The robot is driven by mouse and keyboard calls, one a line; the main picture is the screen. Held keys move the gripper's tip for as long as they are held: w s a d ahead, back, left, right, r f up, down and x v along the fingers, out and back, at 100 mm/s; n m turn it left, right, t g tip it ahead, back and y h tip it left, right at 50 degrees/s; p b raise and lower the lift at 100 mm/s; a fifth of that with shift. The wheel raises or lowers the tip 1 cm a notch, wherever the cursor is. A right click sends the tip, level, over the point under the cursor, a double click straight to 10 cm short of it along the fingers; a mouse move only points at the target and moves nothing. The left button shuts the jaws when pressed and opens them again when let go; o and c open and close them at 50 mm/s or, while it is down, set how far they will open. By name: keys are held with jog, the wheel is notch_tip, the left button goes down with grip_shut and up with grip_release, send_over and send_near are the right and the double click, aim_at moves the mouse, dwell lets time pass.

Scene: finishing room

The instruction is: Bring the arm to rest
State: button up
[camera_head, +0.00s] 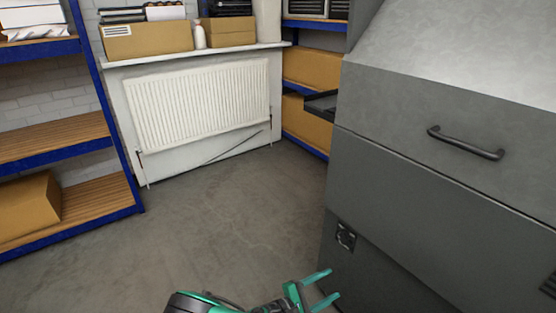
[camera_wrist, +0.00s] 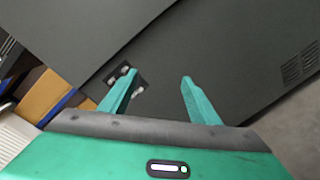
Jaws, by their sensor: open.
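My gripper (camera_head: 326,286) is at the bottom of the head view, with its two green fingers apart and nothing between them. It is in front of the lower part of a large grey machine cabinet (camera_head: 420,185). In the wrist view my gripper (camera_wrist: 160,84) shows both fingers spread and empty, with the dark cabinet face (camera_wrist: 215,45) beyond them. I cannot tell the exact gap between the fingertips and the cabinet. Most of my arm is out of view below the head picture.
The cabinet has a dark handle (camera_head: 466,143) and a small socket panel (camera_head: 345,237). A dark ledge (camera_head: 321,103) juts from its left side. A blue-framed shelf (camera_head: 62,137) stands left, a white radiator (camera_head: 199,103) at the back. The concrete floor (camera_head: 215,215) between is clear.

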jog(key=s+d+r+m+g+y, duration=0.2)
jog(key=d+r+m+g+y, duration=0.2)
jog(key=d+r+m+g, duration=0.45)
jog(key=s+d+r+m+g+y, duration=0.4)
jog(key=d+r, duration=0.6)
jog(key=r, duration=0.6)
jog(key=s+d+r+m+t+y, duration=0.2)
jog(key=s+d+r+m+y, duration=0.1)
jog(key=s+r, duration=0.4)
jog(key=s+d+r+m+t+y, duration=0.2)
jog(key=s+r, duration=0.5)
jog(key=s, duration=0.6)
jog(key=shift+d+r+m+y, duration=0.2)
jog(key=shift+d+m+y, duration=0.65)
jog(key=shift+m, duration=1)
jog(key=shift+s+a, duration=0.1)
jog(key=shift+a, duration=0.1)
